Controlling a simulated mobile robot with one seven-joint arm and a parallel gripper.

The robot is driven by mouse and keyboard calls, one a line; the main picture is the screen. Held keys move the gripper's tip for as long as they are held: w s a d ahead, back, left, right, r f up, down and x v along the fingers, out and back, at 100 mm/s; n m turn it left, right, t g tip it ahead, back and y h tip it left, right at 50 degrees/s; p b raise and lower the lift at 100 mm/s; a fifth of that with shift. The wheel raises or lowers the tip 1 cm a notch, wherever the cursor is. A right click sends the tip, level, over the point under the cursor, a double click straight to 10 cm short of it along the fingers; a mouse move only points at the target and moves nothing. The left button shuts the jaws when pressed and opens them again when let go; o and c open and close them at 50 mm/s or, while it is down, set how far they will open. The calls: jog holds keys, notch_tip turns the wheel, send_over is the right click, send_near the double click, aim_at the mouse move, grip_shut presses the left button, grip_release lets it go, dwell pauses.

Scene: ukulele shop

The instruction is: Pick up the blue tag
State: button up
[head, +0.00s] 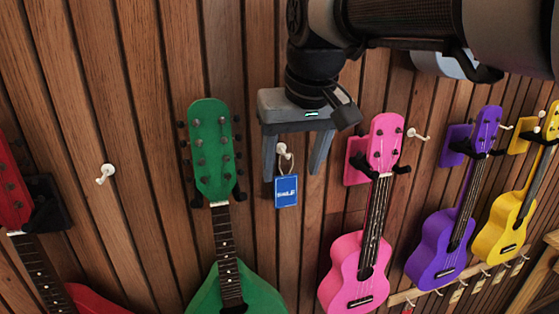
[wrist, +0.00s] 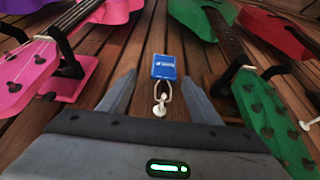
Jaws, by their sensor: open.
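The blue tag (head: 286,191) hangs by a thin loop from a white hook (head: 282,151) on the wood-slat wall, between the green and pink instruments. In the wrist view the blue tag (wrist: 164,67) shows beyond the white hook (wrist: 160,104), with its loop around the hook. My gripper (head: 291,178) is open, with one finger on each side of the hook and the tag's loop. In the wrist view my gripper (wrist: 164,80) has clear gaps between both fingers and the tag. Nothing is held.
A green instrument (head: 211,150) hangs close on the left and a pink ukulele (head: 360,262) on the right. Purple (head: 440,246) and yellow (head: 499,233) ukuleles hang farther right, a red one (head: 12,195) at far left. An empty white hook (head: 105,174) is on the left wall.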

aim_at(286, 181)
jog(key=x, duration=0.5)
jog(key=shift+s+a+f, duration=0.2)
jog(key=shift+a, duration=0.15)
jog(key=shift+c, duration=0.2)
jog(key=c, duration=1.1)
